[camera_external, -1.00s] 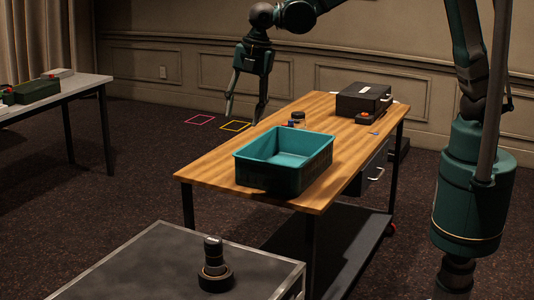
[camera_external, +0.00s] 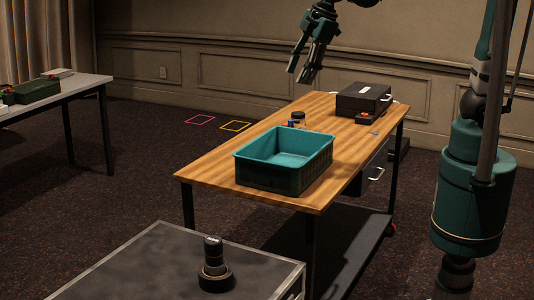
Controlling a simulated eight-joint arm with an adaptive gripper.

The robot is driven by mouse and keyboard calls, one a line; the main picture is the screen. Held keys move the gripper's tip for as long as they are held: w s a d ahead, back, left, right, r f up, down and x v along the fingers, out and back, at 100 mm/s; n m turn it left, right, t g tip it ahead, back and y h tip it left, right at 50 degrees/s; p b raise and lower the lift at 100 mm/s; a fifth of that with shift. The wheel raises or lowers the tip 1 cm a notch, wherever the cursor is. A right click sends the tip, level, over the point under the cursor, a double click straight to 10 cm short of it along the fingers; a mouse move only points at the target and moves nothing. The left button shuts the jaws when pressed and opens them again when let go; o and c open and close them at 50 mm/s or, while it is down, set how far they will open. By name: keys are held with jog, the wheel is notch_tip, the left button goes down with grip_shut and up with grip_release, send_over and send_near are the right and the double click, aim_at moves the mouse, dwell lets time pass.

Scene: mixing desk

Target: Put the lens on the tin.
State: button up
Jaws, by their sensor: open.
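A dark upright cylinder with a pale mark near its top, which looks like the lens (camera_external: 212,250), stands on a wider, low, dark round thing that looks like the tin (camera_external: 215,281). Both are on the grey-topped surface in the foreground, and the cylinder is upright. My gripper (camera_external: 301,76) is open, with nothing seen between its fingers. It is high above the far part of the wooden table, well away from the lens and tin.
A teal bin (camera_external: 245,172) stands on the wooden table (camera_external: 215,168). A small dark-lidded jar (camera_external: 298,119) is behind it, and a black case (camera_external: 362,99) is at the far right. The grey surface (camera_external: 130,270) is clear left of the tin.

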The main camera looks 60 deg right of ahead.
jog(key=s+d+f+m+t+h, duration=0.1)
jog(key=s+d+f+m+t, duration=0.2)
jog(key=s+d+m, duration=0.9)
jog(key=s+d, duration=0.6)
jog(key=d, duration=0.3)
jog(key=shift+s+f+h, duration=0.15)
jog(key=shift+h, duration=0.15)
